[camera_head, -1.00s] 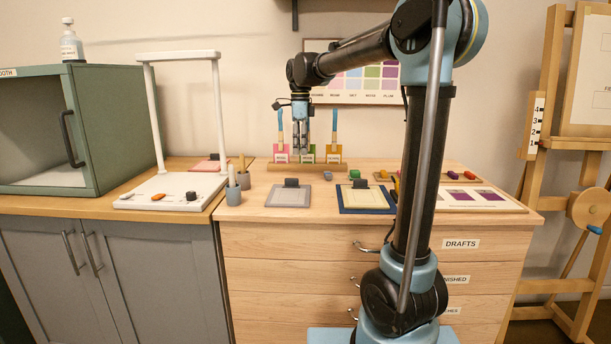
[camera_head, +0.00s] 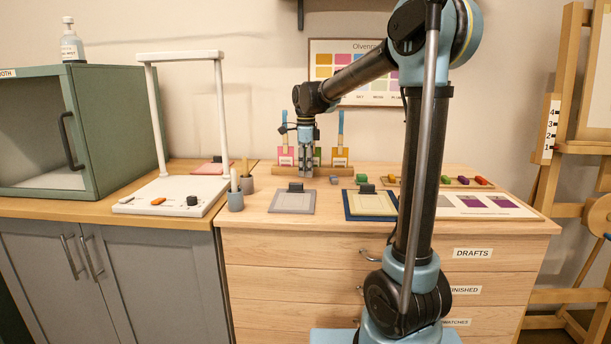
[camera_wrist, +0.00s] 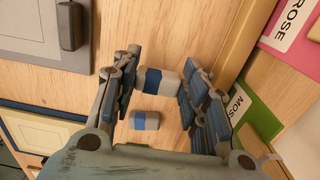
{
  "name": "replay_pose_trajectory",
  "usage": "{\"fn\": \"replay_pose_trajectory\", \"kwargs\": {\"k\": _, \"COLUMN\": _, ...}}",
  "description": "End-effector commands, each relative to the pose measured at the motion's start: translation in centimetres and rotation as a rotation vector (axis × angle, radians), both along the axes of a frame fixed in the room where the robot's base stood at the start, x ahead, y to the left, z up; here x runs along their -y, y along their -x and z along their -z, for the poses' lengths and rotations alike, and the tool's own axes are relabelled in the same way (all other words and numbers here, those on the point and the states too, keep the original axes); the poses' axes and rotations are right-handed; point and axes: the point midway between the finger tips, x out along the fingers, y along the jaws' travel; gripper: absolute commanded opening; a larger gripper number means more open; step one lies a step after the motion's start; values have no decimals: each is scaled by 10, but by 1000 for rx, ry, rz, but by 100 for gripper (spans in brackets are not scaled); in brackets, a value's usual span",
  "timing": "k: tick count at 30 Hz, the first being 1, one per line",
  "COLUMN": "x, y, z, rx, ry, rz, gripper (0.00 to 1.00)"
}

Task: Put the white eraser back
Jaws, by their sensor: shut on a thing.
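My gripper (camera_head: 305,172) is low over the wooden tabletop, in front of the card rack. In the wrist view my gripper (camera_wrist: 158,85) is shut on a pale eraser (camera_wrist: 170,82) with a blue band. I cannot tell if the held eraser touches the tabletop. A second, greyer eraser (camera_wrist: 145,120) with a blue band lies on the tabletop beside it. In the head view this grey eraser (camera_head: 334,180) is just right of my gripper. The held eraser is not clear in the head view.
The rack with pink (camera_head: 286,156) and orange (camera_head: 340,156) cards stands close behind my gripper. A grey mat (camera_head: 292,203) and a blue mat (camera_head: 370,215) lie in front. A green block (camera_head: 361,178) is to the right. A white frame stand (camera_head: 172,195) is left.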

Motion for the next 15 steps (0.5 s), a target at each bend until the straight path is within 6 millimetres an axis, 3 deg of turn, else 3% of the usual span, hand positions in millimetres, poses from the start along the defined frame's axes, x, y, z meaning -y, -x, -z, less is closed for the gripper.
{"fn": "replay_pose_trajectory", "kwargs": {"k": 5, "x": 0, "y": 0, "z": 21, "rx": 0, "ry": 0, "rz": 0, "gripper": 22}}
{"fn": "replay_pose_trajectory", "kwargs": {"k": 15, "x": 0, "y": 0, "z": 24, "rx": 0, "ry": 0, "rz": 0, "gripper": 22}}
